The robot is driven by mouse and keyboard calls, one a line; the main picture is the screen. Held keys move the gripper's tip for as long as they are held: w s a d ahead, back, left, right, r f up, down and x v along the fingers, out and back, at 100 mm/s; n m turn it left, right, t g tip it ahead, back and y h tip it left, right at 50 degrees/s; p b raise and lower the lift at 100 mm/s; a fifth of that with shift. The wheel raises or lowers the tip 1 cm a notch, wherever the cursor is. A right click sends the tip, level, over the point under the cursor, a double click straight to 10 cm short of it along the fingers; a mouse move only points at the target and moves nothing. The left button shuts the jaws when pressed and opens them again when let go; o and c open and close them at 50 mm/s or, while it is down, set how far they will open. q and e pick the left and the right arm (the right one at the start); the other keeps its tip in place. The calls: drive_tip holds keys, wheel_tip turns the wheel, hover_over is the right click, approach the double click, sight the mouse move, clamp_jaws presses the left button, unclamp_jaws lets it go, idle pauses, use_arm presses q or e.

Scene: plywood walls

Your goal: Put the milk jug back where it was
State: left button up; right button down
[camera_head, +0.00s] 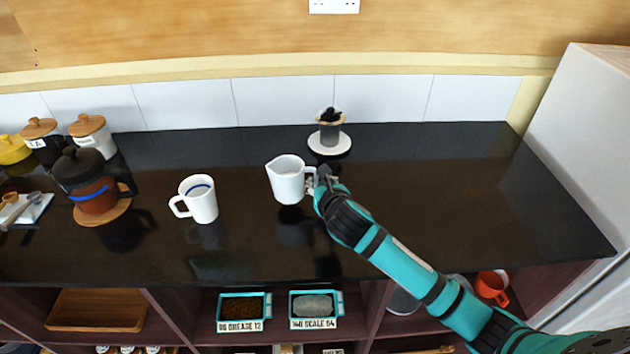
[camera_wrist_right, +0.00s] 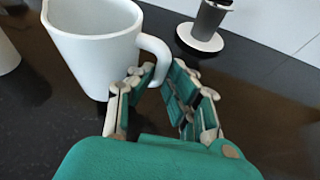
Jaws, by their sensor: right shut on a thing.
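The white milk jug (camera_head: 287,181) is upright over the middle of the black counter, its spout to the left and its handle to the right. My right gripper (camera_head: 318,184) is at the jug's handle, shut on it. In the right wrist view the jug (camera_wrist_right: 95,50) fills the upper left, and the gripper fingers (camera_wrist_right: 150,95) close around the lower part of the handle. My left gripper is not in view.
A white mug (camera_head: 199,200) stands left of the jug. A French press (camera_head: 92,182) and lidded jars (camera_head: 91,134) are farther left. A small grey pot on a white saucer (camera_head: 330,148) stands behind. The counter's right side (camera_head: 460,180) is clear.

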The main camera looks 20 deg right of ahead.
drive_tip(key=w, duration=0.4)
drive_tip(key=shift+d, duration=0.35)
drive_tip(key=shift+f+p, duration=0.35)
drive_tip(key=shift+f, duration=1.5)
drive_tip(key=c, duration=1.8)
unclamp_jaws()
drive_tip(key=shift+f, duration=0.25)
drive_tip(key=o, duration=0.5)
drive_tip(key=shift+r, duration=0.1)
drive_tip(key=shift+r, duration=0.15)
drive_tip(key=v, duration=1.2)
